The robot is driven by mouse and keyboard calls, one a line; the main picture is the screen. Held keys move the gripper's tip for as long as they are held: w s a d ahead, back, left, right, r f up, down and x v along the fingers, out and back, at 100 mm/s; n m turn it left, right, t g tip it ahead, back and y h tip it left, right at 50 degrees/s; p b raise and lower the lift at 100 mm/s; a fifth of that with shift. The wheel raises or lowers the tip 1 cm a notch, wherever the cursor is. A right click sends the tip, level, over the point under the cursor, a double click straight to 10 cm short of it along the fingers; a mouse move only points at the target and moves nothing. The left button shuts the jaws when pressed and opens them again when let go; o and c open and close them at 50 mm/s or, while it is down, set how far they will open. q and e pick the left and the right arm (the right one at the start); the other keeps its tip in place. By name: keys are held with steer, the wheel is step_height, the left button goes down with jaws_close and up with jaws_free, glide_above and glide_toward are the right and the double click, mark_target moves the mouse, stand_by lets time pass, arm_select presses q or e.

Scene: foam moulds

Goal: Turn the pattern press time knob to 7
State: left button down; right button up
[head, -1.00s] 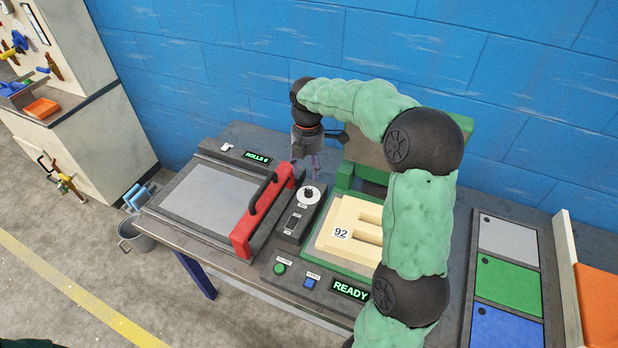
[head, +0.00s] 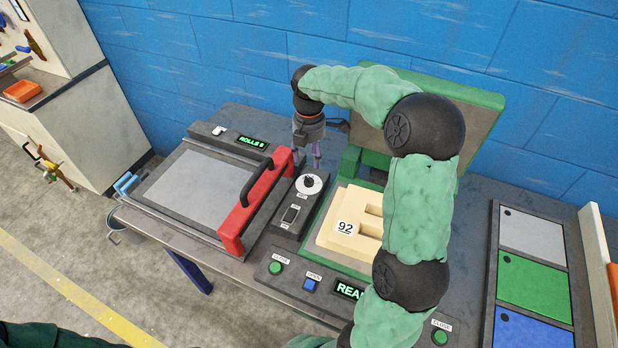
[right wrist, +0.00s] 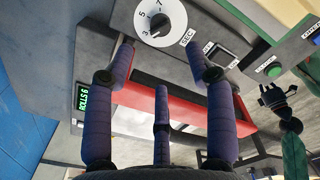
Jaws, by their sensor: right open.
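The time knob (head: 309,182) is a dark knob on a white round dial, on a dark control box beside the press. In the right wrist view the dial (right wrist: 173,14) shows 3, 5, 7 and SEC; I cannot clearly read its setting. My right gripper (head: 312,160) points down just behind the knob in the head view, open and empty. In the right wrist view its purple fingers (right wrist: 161,50) are spread, with the dial beyond their tips. My left gripper (right wrist: 278,97) shows dark and small at the right of that view; its jaw state is unclear.
The pattern press holds a cream foam block (head: 335,225) marked 92, with its green lid (head: 465,120) raised behind. A red bar (head: 250,205) with a black handle stands left of the control box. A rocker switch (head: 290,215) sits in front of the dial. Coloured panels (head: 533,280) lie right.

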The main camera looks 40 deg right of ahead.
mark_target(309, 178)
step_height(309, 178, down, 10)
steer(key=b, duration=0.3)
steer(key=shift+r, duration=0.1)
jaws_close()
